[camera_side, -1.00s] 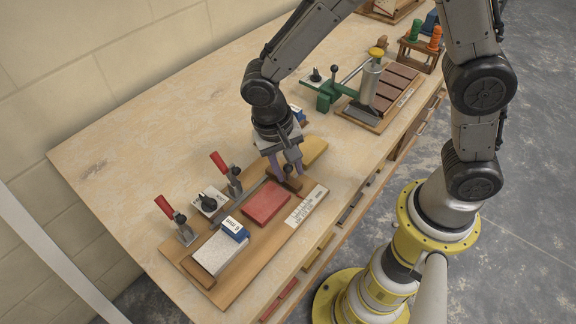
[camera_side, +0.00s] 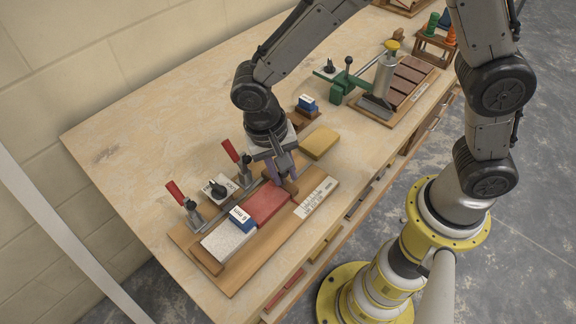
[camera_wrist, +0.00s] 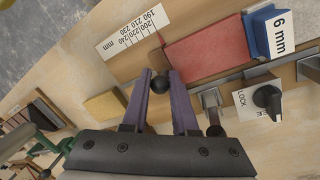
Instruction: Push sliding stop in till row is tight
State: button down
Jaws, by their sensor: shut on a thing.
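The brown wooden sliding stop (camera_side: 291,187) with its dark round knob (camera_wrist: 159,85) stands at the right end of the row on the board (camera_side: 236,284). My gripper (camera_side: 283,178) is shut on the stop's knob, its purple fingers on either side, as the wrist view (camera_wrist: 159,92) shows. The red block (camera_side: 268,204) lies against or very near the stop. The blue 6 mm spacer (camera_side: 241,219) sits between the red block and the pale grey block (camera_side: 228,241); no clear gap shows there. A wooden end piece (camera_side: 206,262) closes the left end. My fingers partly hide the stop in the side view.
A black lock knob (camera_side: 220,188) and two red-handled clamps (camera_side: 177,194) (camera_side: 231,151) stand behind the row. A printed scale (camera_side: 316,198) lies along the board's front. A yellow block (camera_side: 319,143) lies right of my gripper. A green lever tool (camera_side: 342,84) stands farther back.

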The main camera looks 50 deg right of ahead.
jog(key=c, duration=1)
grip_release()
jog(key=shift+r, duration=0.1)
jog(key=r, duration=0.4)
jog(key=w+a+r, duration=0.1)
jog(key=r, duration=0.4)
jog(key=a+r, duration=0.1)
jog(key=r, duration=0.3)
jog(key=shift+w+a+r, duration=0.2)
jog(key=shift+r, duration=0.1)
